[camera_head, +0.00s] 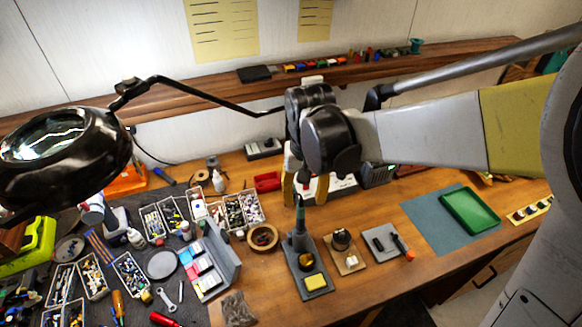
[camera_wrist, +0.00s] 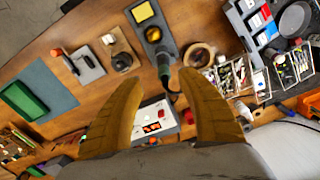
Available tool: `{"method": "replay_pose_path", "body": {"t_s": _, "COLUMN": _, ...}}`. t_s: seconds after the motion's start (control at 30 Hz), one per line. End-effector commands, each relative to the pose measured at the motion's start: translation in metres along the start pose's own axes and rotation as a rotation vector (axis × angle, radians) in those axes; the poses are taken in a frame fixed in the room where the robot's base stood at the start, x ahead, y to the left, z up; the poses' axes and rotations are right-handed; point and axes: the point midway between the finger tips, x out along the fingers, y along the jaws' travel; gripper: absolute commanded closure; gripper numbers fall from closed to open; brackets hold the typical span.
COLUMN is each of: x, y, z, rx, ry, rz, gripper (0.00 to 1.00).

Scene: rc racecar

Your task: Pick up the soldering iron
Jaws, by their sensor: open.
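The soldering iron (camera_head: 300,217) has a dark green handle and stands roughly upright in its holder on a dark stand (camera_head: 317,291) with a yellow sponge. In the wrist view, the iron (camera_wrist: 163,67) shows between and just past the fingertips, with its cable running back towards a white station (camera_wrist: 151,112) with a red display. My gripper (camera_head: 305,196) is open and empty, with yellow fingers pointing down above the iron. In the wrist view, its fingers (camera_wrist: 158,82) are spread to both sides of the handle. I cannot tell whether they touch it.
A wooden ring dish (camera_head: 263,238) and a blue-grey organiser (camera_head: 222,262) stand left of the stand. A small wooden holder (camera_head: 345,262) and a grey plate (camera_head: 385,245) stand to its right. A magnifier lamp (camera_head: 65,150) hangs at the left. The teal mat (camera_head: 425,225) has clear space.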

Motion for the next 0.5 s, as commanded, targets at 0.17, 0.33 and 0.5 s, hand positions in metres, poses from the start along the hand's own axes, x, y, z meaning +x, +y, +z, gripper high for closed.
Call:
{"method": "replay_pose_path", "body": {"t_s": 0.17, "x": 0.028, "y": -0.001, "z": -0.001, "rx": 0.000, "ry": -0.003, "rz": 0.001, "gripper": 0.54}}
{"method": "replay_pose_path", "body": {"t_s": 0.33, "x": 0.051, "y": -0.001, "z": -0.001, "rx": 0.000, "ry": -0.002, "rz": 0.001, "gripper": 0.54}}
{"method": "replay_pose_path", "body": {"t_s": 0.5, "x": 0.065, "y": -0.002, "z": -0.002, "rx": 0.000, "ry": -0.002, "rz": 0.001, "gripper": 0.54}}
